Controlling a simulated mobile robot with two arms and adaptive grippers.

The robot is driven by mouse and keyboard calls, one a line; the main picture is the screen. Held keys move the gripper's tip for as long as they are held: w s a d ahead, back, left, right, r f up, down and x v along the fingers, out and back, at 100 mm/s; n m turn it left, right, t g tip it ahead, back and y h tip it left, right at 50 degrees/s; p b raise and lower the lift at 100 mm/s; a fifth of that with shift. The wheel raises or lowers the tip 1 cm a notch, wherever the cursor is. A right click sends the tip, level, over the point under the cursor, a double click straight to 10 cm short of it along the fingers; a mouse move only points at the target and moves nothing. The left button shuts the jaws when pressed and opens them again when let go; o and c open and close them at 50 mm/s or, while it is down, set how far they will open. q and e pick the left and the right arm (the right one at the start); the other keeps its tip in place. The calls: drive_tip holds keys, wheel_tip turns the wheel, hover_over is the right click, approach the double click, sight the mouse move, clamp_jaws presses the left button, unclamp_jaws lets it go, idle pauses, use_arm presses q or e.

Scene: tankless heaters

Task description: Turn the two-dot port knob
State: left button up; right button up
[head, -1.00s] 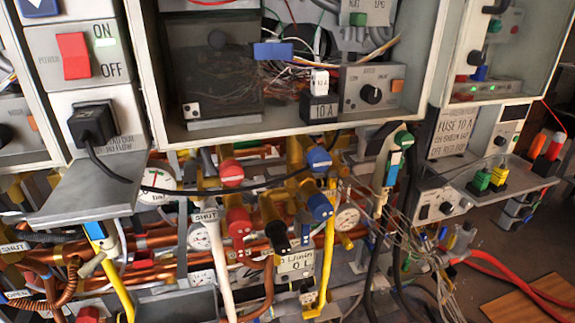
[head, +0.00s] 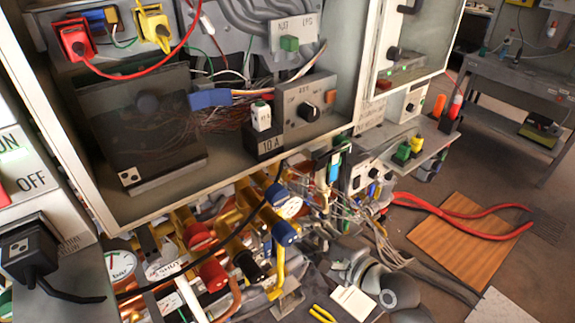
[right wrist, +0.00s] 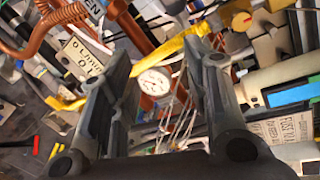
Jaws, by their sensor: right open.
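In the head view, a small white tag with dark dots (head: 128,177) sits at the lower left of a smoked cover, which has a round dark knob (head: 148,103). Below the cabinet, brass valves carry red knobs (head: 200,236), a black knob (head: 250,266) and blue knobs (head: 285,232). I cannot tell which knob is the two-dot one. My right gripper (head: 345,262) is low, right of the valves and below the cabinet. In the right wrist view its fingers (right wrist: 150,65) are open and empty, with a white gauge (right wrist: 154,82) beyond them. My left gripper is not in view.
A dark cable crosses in front of the valves. A control box with a black dial (head: 308,111) sits inside the cabinet. Loose wires and a red hose (head: 460,212) lie to the right, near a wooden board (head: 470,250). Open floor lies beyond.

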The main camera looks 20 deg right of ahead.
sight(289, 177)
drive_tip(key=w+d+r+m+t, duration=0.2)
drive_tip(key=w+r+m+t, duration=0.1)
drive_tip(key=r+m, duration=0.4)
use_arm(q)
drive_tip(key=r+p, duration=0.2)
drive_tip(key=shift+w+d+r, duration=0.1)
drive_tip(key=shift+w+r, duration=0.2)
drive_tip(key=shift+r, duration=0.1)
use_arm(e)
drive_tip(key=shift+n, duration=0.5)
drive_tip(key=x, duration=1)
drive_tip(key=shift+w+a+r, duration=0.1)
drive_tip(key=shift+r, duration=0.2)
drive_tip(key=shift+c, duration=0.4)
clamp_jaws()
